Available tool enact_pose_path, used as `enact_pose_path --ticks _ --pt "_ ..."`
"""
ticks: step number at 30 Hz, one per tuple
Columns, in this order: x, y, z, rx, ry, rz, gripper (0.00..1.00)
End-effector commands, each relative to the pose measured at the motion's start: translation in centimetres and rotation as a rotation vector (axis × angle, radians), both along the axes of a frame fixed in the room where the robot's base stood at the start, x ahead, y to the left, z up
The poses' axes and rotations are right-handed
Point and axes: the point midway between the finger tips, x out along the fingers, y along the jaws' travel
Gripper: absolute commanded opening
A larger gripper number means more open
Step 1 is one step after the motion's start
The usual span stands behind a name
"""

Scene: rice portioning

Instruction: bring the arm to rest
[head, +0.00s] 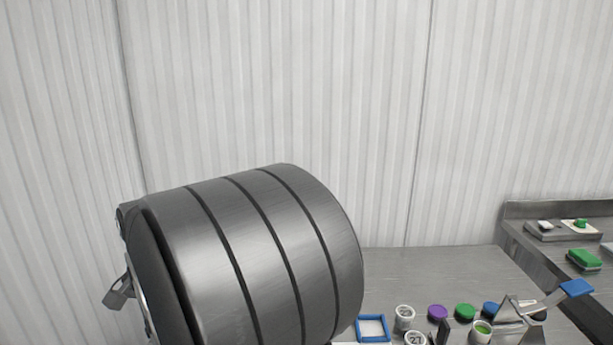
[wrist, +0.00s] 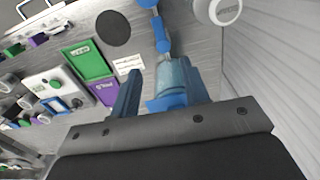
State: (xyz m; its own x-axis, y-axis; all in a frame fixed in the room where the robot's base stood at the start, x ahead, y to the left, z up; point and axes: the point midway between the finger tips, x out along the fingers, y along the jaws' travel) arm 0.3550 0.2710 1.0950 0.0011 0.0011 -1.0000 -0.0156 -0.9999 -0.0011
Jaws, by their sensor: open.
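My gripper (wrist: 160,95) shows in the wrist view as two blue fingers in front of a dark body. They stand apart and the gripper is open. A blue-handled tool (wrist: 161,38) with a translucent light blue end (wrist: 173,76) shows in the gap between the fingers. I cannot tell whether the fingers touch it. I cannot make out my gripper in the head view, where the lower left is largely blocked.
The wrist view shows a green board (wrist: 88,60), a purple board (wrist: 104,92) and a white round container (wrist: 218,10). The head view shows a blue square frame (head: 372,318), several small pots, and a blue-handled metal tool (head: 575,288) at right. The back counter (head: 450,262) is clear.

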Motion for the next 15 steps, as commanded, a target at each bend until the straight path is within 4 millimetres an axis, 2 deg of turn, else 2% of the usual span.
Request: enact_pose_path --ticks 5,6,15 --pt "0.0 0.0 3.7 0.003 -0.003 0.000 0.42" --pt "-0.1 -0.1 2.4 -0.003 0.004 0.000 0.42" --pt "-0.1 -0.1 -3.9 -0.004 0.004 0.000 0.42"
